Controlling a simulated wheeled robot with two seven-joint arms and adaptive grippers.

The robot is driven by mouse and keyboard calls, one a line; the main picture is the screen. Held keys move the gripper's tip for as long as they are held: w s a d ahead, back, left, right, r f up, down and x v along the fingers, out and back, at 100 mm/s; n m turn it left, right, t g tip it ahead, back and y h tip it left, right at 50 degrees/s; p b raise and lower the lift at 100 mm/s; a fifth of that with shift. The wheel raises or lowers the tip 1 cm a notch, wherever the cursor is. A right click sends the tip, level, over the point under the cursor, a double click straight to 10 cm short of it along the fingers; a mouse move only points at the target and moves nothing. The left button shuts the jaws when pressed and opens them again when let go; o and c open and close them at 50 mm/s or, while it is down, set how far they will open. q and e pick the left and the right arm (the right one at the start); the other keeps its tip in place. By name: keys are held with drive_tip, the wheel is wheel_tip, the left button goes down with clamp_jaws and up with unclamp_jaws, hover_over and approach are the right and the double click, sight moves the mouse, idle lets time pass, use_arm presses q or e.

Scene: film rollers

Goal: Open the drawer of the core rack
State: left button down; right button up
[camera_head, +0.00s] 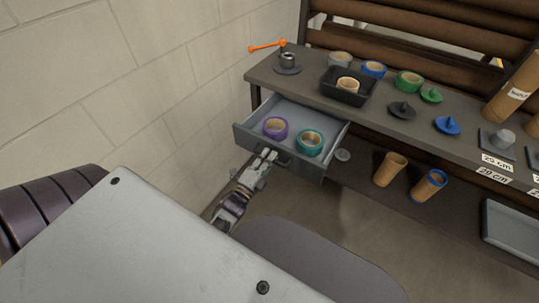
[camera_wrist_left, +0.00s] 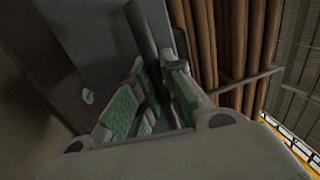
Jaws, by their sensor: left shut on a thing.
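The drawer (camera_head: 303,117) of the core rack (camera_head: 299,78) stands pulled out under the left end of the rack's top shelf. A purple tape roll (camera_head: 275,128) and a teal tape roll (camera_head: 310,143) lie inside it. My left gripper (camera_head: 268,157) is at the drawer's front, shut on the drawer handle. In the left wrist view the green-padded fingers (camera_wrist_left: 151,98) close around the dark handle bar (camera_wrist_left: 143,32). Part of the handle is hidden by the fingers. My right gripper is not in view.
On the top shelf are a black tray (camera_head: 347,87), a green tape roll (camera_head: 409,82), a blue tape roll (camera_head: 374,69) and an orange-handled tool (camera_head: 268,46). Cardboard cores (camera_head: 390,169) stand on the lower shelf. A block wall (camera_head: 150,80) is close on the left.

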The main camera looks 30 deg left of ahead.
use_arm(q)
drive_tip(key=c, duration=1.5)
unclamp_jaws()
drive_tip(key=s+f, duration=0.2)
drive_tip(key=s, duration=0.9)
drive_tip(key=shift+s+a+f, duration=0.15)
drive_tip(key=shift+s+a, duration=0.05)
drive_tip(key=shift+s, duration=0.2)
